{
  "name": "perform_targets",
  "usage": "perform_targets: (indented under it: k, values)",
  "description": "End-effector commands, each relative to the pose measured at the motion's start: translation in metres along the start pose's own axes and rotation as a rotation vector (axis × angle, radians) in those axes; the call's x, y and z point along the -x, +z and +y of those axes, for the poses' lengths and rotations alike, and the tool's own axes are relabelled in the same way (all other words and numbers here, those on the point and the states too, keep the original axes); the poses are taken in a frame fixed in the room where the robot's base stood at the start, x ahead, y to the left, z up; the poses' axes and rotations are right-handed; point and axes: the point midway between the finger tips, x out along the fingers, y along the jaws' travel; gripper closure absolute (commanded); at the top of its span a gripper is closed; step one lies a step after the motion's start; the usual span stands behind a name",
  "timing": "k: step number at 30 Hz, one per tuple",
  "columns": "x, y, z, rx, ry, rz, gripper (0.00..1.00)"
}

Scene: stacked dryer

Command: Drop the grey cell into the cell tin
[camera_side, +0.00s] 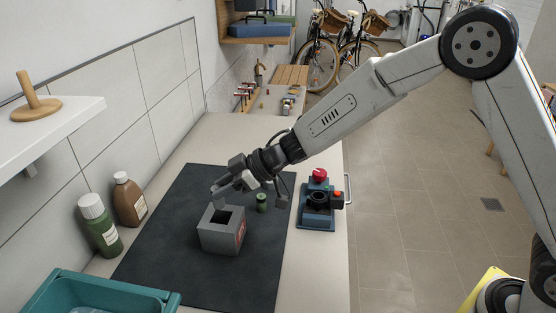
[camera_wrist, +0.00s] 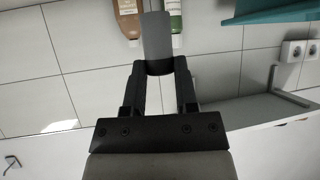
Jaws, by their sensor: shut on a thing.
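My gripper (camera_side: 224,187) is shut on the grey cell (camera_side: 218,201), a plain grey cylinder. In the wrist view the cell (camera_wrist: 157,38) sticks out past the fingertips (camera_wrist: 158,68), held between both fingers. The cell tin (camera_side: 222,240) is a grey box with a dark square opening on top and a red mark on its right side. It stands on the dark mat. In the side view the cell hangs at the tin's back left rim; its exact height above the rim is hard to tell. The tin is not visible in the wrist view.
A teal device with a red button (camera_side: 318,205) stands further right. Green (camera_side: 100,226) and brown (camera_side: 130,201) bottles stand by the wall. A teal bin (camera_side: 98,296) is at front left.

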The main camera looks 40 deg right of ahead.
Motion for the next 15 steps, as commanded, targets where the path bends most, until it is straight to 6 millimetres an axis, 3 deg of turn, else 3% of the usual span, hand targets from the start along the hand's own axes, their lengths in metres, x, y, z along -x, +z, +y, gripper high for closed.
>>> perform_targets:
  k: [15]
  values:
    - [-0.019,0.031,0.0,0.0,0.0,-0.001,1.0]
